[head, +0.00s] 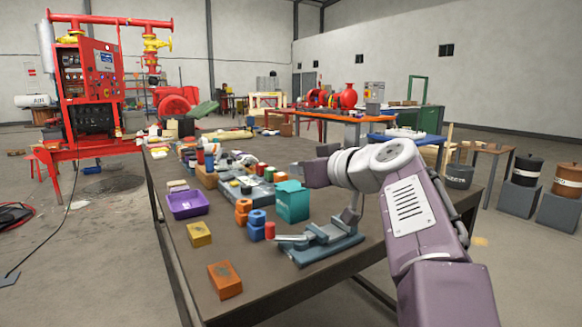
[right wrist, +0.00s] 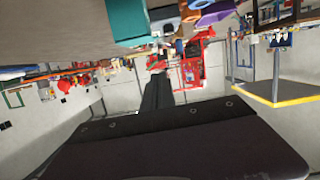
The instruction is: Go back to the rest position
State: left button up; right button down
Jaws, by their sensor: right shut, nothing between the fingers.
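My right arm comes in from the lower right in the head view and bends left over the table (head: 290,290). Its gripper (head: 308,174) points left, above the tabletop, behind the teal box and apart from it. In the right wrist view its dark fingers (right wrist: 158,92) are together with nothing between them. My left gripper is in neither view.
Below the gripper stand a teal box (head: 292,203) and a blue-grey vise-like tool (head: 318,243). A purple bin (head: 187,204), a yellow block (head: 199,234) and an orange block (head: 225,280) lie further left. A red pump skid (head: 90,85) stands at the back left.

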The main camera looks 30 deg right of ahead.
jog(key=v, duration=0.3)
jog(key=shift+s, duration=0.15)
jog(key=shift+r, duration=0.1)
